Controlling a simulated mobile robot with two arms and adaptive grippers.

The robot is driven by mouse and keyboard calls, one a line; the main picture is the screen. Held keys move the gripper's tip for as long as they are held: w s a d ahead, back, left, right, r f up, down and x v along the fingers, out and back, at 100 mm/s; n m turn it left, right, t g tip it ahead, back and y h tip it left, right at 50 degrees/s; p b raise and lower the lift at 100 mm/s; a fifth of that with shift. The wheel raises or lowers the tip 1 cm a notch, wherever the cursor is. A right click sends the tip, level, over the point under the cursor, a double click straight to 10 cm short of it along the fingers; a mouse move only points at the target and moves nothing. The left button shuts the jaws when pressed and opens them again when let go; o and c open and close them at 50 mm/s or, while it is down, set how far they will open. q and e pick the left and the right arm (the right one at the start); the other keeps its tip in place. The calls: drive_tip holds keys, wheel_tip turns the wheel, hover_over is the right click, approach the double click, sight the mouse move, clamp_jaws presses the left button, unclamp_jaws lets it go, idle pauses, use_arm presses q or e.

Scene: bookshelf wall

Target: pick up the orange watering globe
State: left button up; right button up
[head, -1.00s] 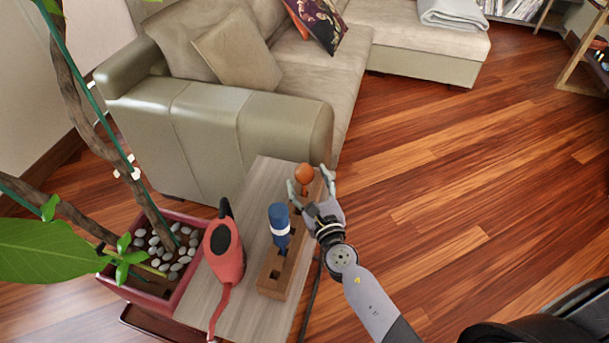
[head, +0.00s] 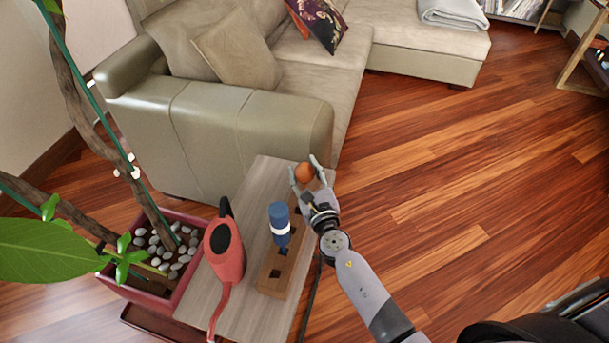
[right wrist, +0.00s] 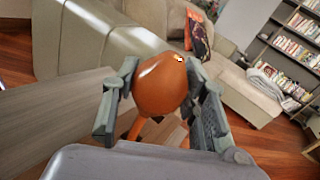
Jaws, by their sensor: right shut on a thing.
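The orange watering globe (head: 304,173) is at the far end of the wooden holder block (head: 273,272) on the narrow table. My right gripper (head: 304,172) has its fingers on either side of the globe and is shut on it. In the right wrist view the globe (right wrist: 161,84) sits between the two fingers, with its narrow orange stem pointing down. Whether the stem is still in the block's hole cannot be told. My left gripper is not in view.
A red watering can (head: 224,250) stands on the table (head: 213,303) left of the block. A potted plant in a red planter (head: 143,289) is farther left. A sofa (head: 245,135) stands just behind the table.

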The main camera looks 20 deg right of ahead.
drive_tip(key=c, duration=0.4)
drive_tip(key=shift+r, duration=0.15)
drive_tip(key=shift+c, duration=0.2)
